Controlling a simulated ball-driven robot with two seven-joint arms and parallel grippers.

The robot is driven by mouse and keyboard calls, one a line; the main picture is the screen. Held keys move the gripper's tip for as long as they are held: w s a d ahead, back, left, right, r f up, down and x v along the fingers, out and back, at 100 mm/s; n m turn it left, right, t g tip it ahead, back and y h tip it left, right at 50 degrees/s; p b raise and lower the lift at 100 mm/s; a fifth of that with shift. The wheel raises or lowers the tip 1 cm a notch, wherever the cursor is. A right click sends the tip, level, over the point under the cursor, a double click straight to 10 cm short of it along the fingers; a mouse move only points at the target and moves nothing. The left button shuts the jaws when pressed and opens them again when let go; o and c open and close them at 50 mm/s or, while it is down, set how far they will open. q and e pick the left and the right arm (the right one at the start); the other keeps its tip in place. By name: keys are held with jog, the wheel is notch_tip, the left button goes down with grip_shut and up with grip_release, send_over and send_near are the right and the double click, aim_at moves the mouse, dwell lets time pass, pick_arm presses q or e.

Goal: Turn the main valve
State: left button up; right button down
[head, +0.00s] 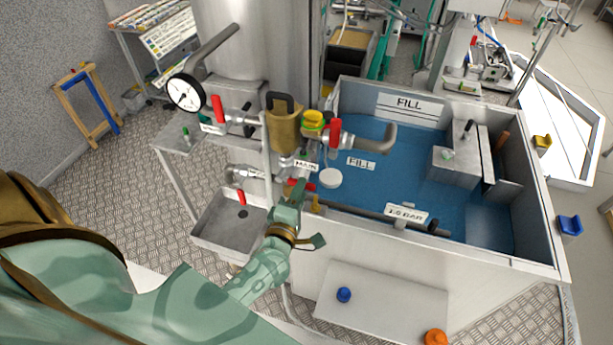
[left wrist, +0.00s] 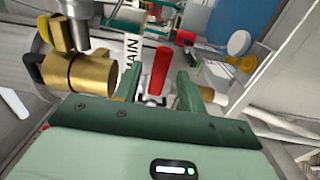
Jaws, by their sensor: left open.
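The main valve shows its red lever (left wrist: 159,68) in the left wrist view, beside a white MAIN label (left wrist: 131,66). In the head view the MAIN label (head: 306,166) is on the pipework at the tank's left edge. Only a bit of red shows below it, mostly hidden by my left gripper (head: 295,192). In the left wrist view my left gripper (left wrist: 160,88) is open, with one finger on each side of the red lever. The lever appears between or just beyond the fingertips; contact is not visible. My right gripper is not in view.
Other red levers (head: 219,109) (head: 335,132) and a pressure gauge (head: 185,93) are on nearby pipes. A brass part (head: 284,131) stands close above. A blue-lined tank (head: 400,150) lies to the right, a metal sink (head: 228,228) to the left.

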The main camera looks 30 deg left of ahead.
pick_arm(q)
jog(key=x, duration=0.5)
jog(key=shift+w, duration=0.1)
grip_shut()
